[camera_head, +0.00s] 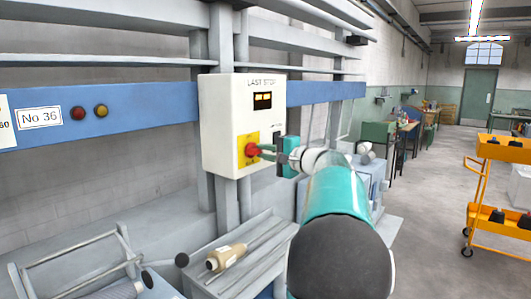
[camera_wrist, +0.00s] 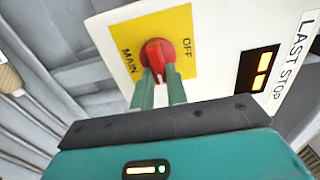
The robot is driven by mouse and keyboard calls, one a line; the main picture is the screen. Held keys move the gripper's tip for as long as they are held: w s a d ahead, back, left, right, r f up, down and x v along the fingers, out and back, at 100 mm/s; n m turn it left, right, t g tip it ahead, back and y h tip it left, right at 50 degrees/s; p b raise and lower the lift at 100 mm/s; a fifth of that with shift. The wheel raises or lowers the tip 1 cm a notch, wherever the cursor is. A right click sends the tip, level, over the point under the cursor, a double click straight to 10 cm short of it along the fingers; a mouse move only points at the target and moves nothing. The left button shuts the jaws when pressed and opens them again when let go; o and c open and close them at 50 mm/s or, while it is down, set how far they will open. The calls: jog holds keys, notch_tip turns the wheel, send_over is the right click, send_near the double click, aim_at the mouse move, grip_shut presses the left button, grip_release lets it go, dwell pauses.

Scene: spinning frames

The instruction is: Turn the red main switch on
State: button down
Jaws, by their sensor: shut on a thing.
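The red main switch (camera_head: 252,150) is a rotary knob on a yellow plate (camera_head: 244,158), low on the front of a white control box (camera_head: 225,115). In the wrist view the red knob (camera_wrist: 157,55) stands on the yellow plate (camera_wrist: 126,42), lettered MAIN and OFF. My gripper (camera_head: 262,150) reaches the knob from the right, and its two green fingers (camera_wrist: 158,80) are shut on it. The fingers hide the lower part of the knob. The knob's exact setting is hard to tell.
The box has a lit orange display (camera_head: 263,100) and LAST STOP lettering. A blue rail (camera_head: 150,105) with two round buttons runs left. A bobbin (camera_head: 218,259) lies on the frame below. An orange trolley (camera_head: 480,195) stands right, with open floor around it.

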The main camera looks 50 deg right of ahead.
dwell(0.3)
jog(key=c, duration=1.4)
grip_release()
jog(key=shift+s, duration=0.1)
jog(key=s+d, duration=0.1)
jog(key=s, duration=1.2)
jog(key=shift+s, duration=0.3)
jog(key=shift+d, duration=0.1)
